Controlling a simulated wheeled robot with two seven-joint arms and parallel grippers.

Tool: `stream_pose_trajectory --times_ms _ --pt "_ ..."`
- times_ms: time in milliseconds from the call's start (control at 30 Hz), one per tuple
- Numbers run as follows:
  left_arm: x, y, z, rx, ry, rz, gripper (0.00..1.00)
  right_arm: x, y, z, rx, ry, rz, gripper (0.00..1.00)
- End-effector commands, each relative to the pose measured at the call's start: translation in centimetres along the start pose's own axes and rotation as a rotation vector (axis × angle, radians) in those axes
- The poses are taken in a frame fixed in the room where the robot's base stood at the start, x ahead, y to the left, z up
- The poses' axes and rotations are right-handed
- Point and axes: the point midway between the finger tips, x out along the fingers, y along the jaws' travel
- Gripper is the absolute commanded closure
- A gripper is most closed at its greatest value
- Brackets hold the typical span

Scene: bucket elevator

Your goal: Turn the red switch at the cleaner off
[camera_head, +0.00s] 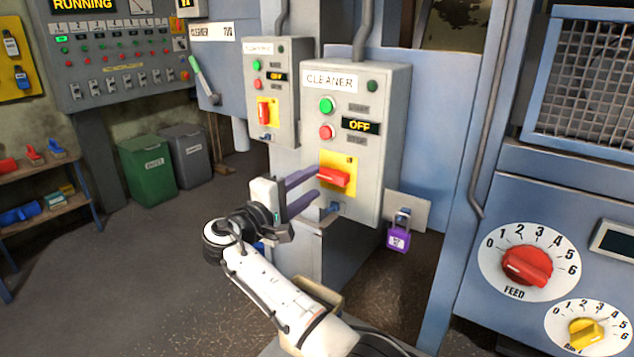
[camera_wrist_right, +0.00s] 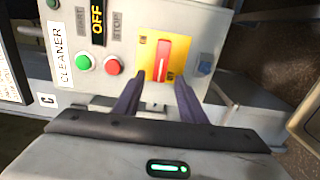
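The cleaner box (camera_head: 384,120) is a grey panel labelled CLEANER, with a green and a red button and a display reading OFF (camera_head: 360,125). Its red switch (camera_head: 333,177) sits on a yellow plate (camera_head: 347,163) low on the panel, its handle lying roughly crosswise. My right gripper (camera_head: 312,187) is open, its two purple fingers pointing at the switch from the left. In the right wrist view the red switch (camera_wrist_right: 163,60) shows just beyond and between the open fingertips (camera_wrist_right: 157,82). I cannot tell whether the fingers touch it. My left gripper is not in view.
A second similar box (camera_head: 285,90) with its own red switch (camera_head: 264,112) stands left of the cleaner box. A purple padlock (camera_head: 399,236) hangs at a plate to the right. A blue machine with a red FEED knob (camera_head: 528,266) fills the right side.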

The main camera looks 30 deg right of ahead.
Motion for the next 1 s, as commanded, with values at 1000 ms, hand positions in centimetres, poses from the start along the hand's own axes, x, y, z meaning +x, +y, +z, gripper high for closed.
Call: stream_pose_trajectory --times_ms 1000 --pt "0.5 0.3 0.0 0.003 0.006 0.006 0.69 -6.3 -0.8 0.0 -0.005 0.009 -0.011 0.62"
